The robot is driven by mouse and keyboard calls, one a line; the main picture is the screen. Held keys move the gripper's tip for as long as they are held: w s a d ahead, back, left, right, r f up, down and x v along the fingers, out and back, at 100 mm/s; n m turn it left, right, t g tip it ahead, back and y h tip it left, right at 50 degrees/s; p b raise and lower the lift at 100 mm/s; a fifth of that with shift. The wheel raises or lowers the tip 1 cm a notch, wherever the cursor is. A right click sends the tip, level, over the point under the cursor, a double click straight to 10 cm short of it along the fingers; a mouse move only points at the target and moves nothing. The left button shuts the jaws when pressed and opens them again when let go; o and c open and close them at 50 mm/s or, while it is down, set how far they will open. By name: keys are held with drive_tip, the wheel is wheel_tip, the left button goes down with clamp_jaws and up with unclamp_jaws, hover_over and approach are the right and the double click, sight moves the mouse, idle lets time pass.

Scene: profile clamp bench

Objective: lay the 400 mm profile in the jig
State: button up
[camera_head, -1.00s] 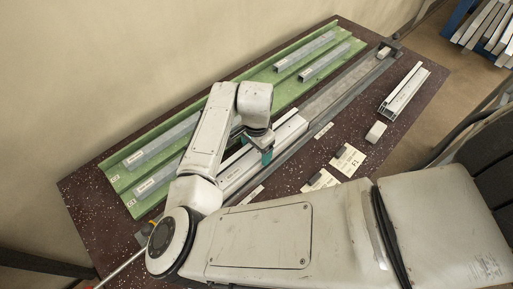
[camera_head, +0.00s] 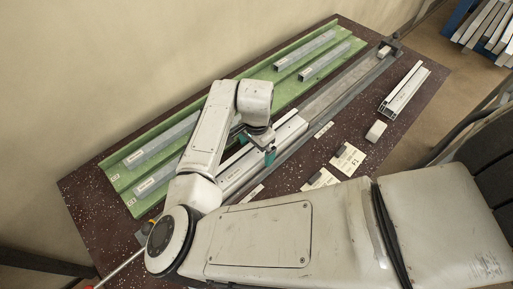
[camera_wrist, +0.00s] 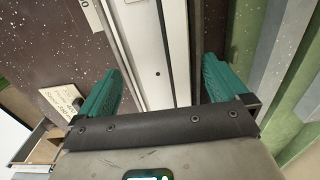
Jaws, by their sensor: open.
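A long pale aluminium profile (camera_head: 290,131) lies in the lower part of the long grey jig (camera_head: 345,88), parallel to it. My gripper (camera_head: 257,147) is over the profile, its teal fingers on either side. In the wrist view my gripper (camera_wrist: 158,78) is open, and the profile (camera_wrist: 150,45) runs between the fingers with visible gaps. My arm hides part of the profile's lower end. I cannot read its length, and cannot tell whether it sits fully down.
A green rack (camera_head: 125,182) behind the jig holds several grey profiles. A short profile (camera_head: 404,91), a small block (camera_head: 376,131) and paper cards (camera_head: 347,159) lie on the speckled table (camera_head: 350,195). The jig's far end has a dark stop (camera_head: 391,43).

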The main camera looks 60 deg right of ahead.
sight(257, 152)
wheel_tip(257, 152, up, 12)
drive_tip(key=b, duration=0.1)
drive_tip(key=shift+f, duration=0.15)
idle(0.6)
